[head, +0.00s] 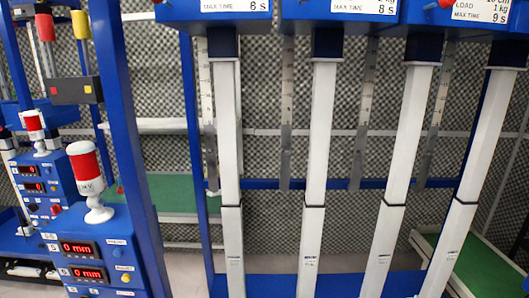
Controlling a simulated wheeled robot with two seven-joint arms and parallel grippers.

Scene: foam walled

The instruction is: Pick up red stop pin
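A small round red knob (446,3) shows at the top edge, in front of a blue labelled box at the upper right. Another red knob (157,1) is cut off by the top edge at the left end of the row of boxes. Either may be the red stop pin; I cannot tell which, and their shafts are mostly hidden or out of frame. Neither of my grippers is in the head view.
White vertical columns (316,130) stand in a row under blue boxes (340,12). A blue post (118,90) rises at left, beside a red-and-white lamp (84,164) on a blue control box (92,250). Green surfaces (170,192) lie behind; the walls are foam.

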